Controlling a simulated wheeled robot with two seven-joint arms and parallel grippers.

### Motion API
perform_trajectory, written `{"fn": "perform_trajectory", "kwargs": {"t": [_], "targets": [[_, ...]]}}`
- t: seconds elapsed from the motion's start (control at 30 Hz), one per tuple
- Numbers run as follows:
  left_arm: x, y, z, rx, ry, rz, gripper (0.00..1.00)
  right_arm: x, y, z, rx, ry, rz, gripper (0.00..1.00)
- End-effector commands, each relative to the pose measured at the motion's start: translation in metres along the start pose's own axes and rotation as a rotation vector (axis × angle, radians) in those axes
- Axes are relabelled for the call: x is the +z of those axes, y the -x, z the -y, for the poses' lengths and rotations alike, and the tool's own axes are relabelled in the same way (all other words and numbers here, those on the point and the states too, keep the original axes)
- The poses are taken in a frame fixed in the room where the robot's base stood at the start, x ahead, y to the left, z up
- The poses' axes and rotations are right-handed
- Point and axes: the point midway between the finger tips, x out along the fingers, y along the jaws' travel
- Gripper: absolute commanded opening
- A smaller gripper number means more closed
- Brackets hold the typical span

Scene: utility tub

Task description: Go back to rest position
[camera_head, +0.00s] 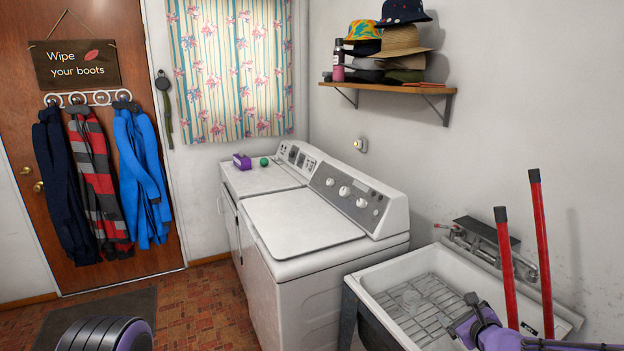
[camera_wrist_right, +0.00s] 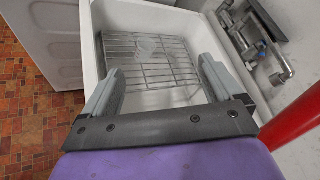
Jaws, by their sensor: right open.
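My right gripper (camera_head: 468,312) is above the utility tub (camera_head: 372,272), near its front right part. In the right wrist view my right gripper (camera_wrist_right: 160,82) has its two grey fingers spread wide with nothing between them. The wire rack (camera_head: 428,290) lies in the tub's basin, and it also shows beyond the fingers in the wrist view (camera_wrist_right: 172,68). A pale, see-through round thing (camera_head: 411,298) is on or under the rack; I cannot tell which. My left gripper is out of view; only a dark, rounded part of my left arm shows at the bottom left.
Two red handles (camera_head: 541,250) stand upright at the tub's right side, close to my right arm. A metal faucet (camera_head: 493,250) is on the wall behind. A white washer (camera_head: 320,290) stands left of the tub. Brick-patterned floor (camera_head: 205,310) is open at left.

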Motion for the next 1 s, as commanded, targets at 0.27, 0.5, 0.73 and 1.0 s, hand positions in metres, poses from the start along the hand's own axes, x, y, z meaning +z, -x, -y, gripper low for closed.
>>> {"fn": "perform_trajectory", "kwargs": {"t": [0.27,0.5,0.73,1.0], "targets": [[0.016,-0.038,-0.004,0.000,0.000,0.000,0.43,-0.087,0.030,-0.147,0.183,0.666,-0.143,0.93],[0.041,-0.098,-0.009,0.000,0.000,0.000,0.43,-0.237,0.118,-0.288,0.559,1.381,-0.259,0.93],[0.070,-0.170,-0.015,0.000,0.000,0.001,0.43,-0.382,0.226,-0.348,0.965,1.855,-0.316,0.93],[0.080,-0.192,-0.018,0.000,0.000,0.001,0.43,-0.415,0.245,-0.365,1.066,1.960,-0.294,0.93]]}}
